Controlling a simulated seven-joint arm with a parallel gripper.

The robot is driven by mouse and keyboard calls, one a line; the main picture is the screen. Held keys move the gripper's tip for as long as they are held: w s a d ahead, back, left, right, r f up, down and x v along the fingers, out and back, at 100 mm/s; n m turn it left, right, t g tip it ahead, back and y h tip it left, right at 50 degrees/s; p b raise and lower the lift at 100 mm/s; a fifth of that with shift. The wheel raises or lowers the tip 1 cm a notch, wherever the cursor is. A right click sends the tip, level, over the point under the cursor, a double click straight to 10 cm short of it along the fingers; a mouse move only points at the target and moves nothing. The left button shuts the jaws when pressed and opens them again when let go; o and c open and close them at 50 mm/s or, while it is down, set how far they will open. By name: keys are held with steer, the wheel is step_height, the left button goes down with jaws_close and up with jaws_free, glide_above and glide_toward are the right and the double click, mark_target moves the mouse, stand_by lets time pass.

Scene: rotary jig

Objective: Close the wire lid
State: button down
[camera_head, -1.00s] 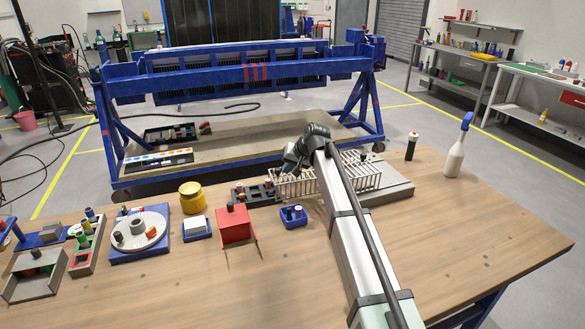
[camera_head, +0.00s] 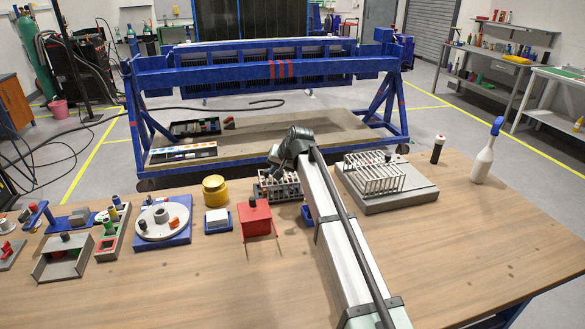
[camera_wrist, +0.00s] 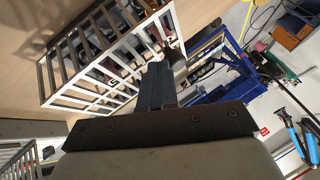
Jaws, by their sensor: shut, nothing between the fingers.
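The white wire lid (camera_head: 287,190) lies over the dark tray of small items (camera_head: 268,199) in the head view, partly hidden by my arm. In the wrist view the barred lid (camera_wrist: 105,55) spans the upper left, with items of the tray (camera_wrist: 133,48) showing between its bars. I cannot tell whether the lid sits fully flat. My gripper (camera_wrist: 157,80) is shut and empty, its tip close to the lid's edge. In the head view my gripper (camera_head: 276,160) is at the tray's far side; contact with the lid is unclear.
A second wire grid (camera_head: 372,176) stands on a grey block (camera_head: 412,193) right of my arm. A red box (camera_head: 256,219) stands in front of the tray, with a yellow jar (camera_head: 214,190) at left. A spray bottle (camera_head: 484,160) stands far right. The front right tabletop is clear.

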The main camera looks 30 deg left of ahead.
steer(key=shift+s+a, duration=1)
steer(key=shift+a, duration=0.05)
steer(key=shift+d, duration=0.1)
steer(key=shift+w+d, duration=0.15)
steer(key=shift+d, duration=0.1)
steer(key=d, duration=0.2)
steer(key=w+d, duration=0.1)
steer(key=shift+d+r, duration=0.25)
steer(key=shift+d, duration=0.15)
steer(key=v, duration=0.9)
steer(key=shift+r, duration=0.2)
